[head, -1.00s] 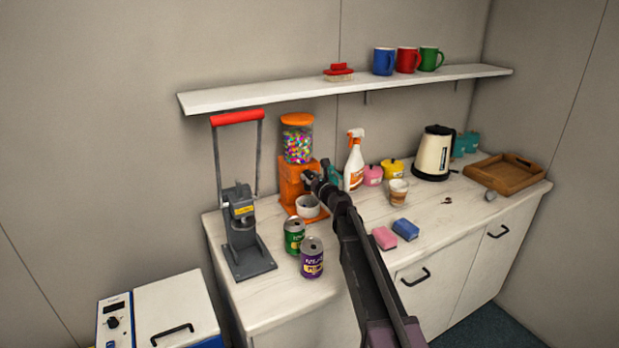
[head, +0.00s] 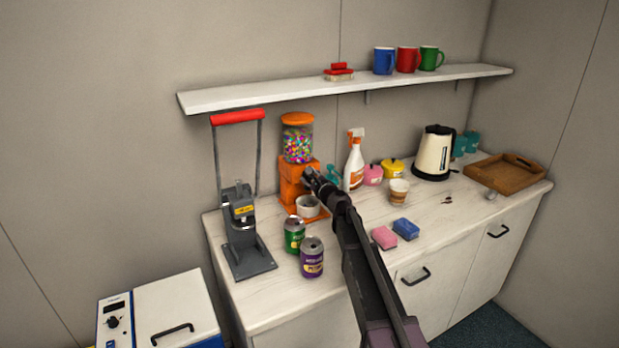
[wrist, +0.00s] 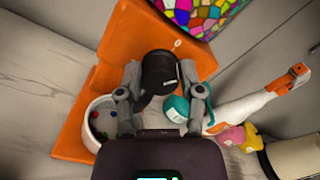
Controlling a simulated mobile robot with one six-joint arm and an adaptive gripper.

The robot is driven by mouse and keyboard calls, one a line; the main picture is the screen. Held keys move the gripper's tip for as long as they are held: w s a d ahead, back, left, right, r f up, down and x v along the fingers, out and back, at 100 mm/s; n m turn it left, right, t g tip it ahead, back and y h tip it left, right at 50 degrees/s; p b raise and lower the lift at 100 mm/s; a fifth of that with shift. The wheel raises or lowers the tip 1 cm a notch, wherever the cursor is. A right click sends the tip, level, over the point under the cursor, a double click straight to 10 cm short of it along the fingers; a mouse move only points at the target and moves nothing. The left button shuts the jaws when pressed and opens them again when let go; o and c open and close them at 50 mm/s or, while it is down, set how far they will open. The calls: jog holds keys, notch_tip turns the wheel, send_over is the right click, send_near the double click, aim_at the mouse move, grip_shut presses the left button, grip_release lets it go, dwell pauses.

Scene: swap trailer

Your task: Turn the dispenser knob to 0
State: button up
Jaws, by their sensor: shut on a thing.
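The orange candy dispenser (head: 290,185) stands on the counter against the wall, its clear globe (head: 298,142) full of coloured candies. My gripper (head: 309,179) is at its front and hides the knob in the head view. In the wrist view the black knob (wrist: 160,72) sits between the two grey fingers of my gripper (wrist: 159,78), which are shut on it. A small white mark (wrist: 178,43) shows on the orange face beside the knob. I cannot read the knob's setting. A white cup (wrist: 98,142) with a few candies stands below the spout.
A green can (head: 294,234) and a purple can (head: 312,258) stand in front of the dispenser. A grey press (head: 240,225) is to its left. A spray bottle (head: 354,160) and a teal item (wrist: 176,108) are close on the right. Sponges lie beside my arm.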

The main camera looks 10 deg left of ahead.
jog(key=shift+w+a+n, duration=0.1)
jog(key=shift+n, duration=0.5)
jog(key=o, duration=1.2)
jog(key=shift+c, duration=0.2)
jog(key=v, duration=1.2)
